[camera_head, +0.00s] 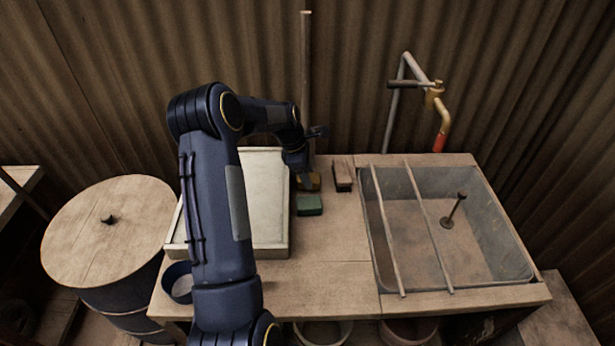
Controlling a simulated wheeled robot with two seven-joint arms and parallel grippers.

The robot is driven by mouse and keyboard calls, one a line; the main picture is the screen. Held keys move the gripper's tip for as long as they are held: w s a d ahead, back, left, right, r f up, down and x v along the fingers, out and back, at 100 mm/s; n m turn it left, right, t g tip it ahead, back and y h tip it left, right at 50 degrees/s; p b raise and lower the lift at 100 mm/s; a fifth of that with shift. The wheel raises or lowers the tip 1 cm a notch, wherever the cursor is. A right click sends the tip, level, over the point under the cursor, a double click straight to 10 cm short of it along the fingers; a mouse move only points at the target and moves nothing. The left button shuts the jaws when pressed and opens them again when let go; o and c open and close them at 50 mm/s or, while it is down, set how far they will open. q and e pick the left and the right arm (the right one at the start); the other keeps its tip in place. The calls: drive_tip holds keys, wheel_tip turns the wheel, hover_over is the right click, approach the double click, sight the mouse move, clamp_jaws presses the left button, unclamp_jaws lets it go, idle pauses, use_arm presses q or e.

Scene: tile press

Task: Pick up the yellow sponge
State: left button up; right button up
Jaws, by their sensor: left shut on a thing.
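The yellow sponge (315,181) shows only in part, at the back of the wooden counter. My left gripper (306,184) is at the sponge from above and is shut on it. My gripper and wrist hide much of the sponge. I cannot tell whether the sponge is touching the counter. My right gripper is not in view.
A green sponge (310,204) lies just in front of my left gripper. A brown block (343,174) stands close on the right. A pale tray (265,200) is on the left, partly behind my arm. A sunken sink (510,232) with two rods across it fills the right side.

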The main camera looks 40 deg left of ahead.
use_arm(q)
wheel_tip(320, 180, up, 2)
drive_tip(key=shift+r, duration=0.2)
drive_tip(key=s+r, duration=1)
drive_tip(key=s, duration=0.4)
drive_tip(key=shift+b, duration=0.45)
drive_tip(key=shift+d, duration=0.1)
drive_tip(key=o, duration=0.4)
drive_tip(key=c, duration=0.3)
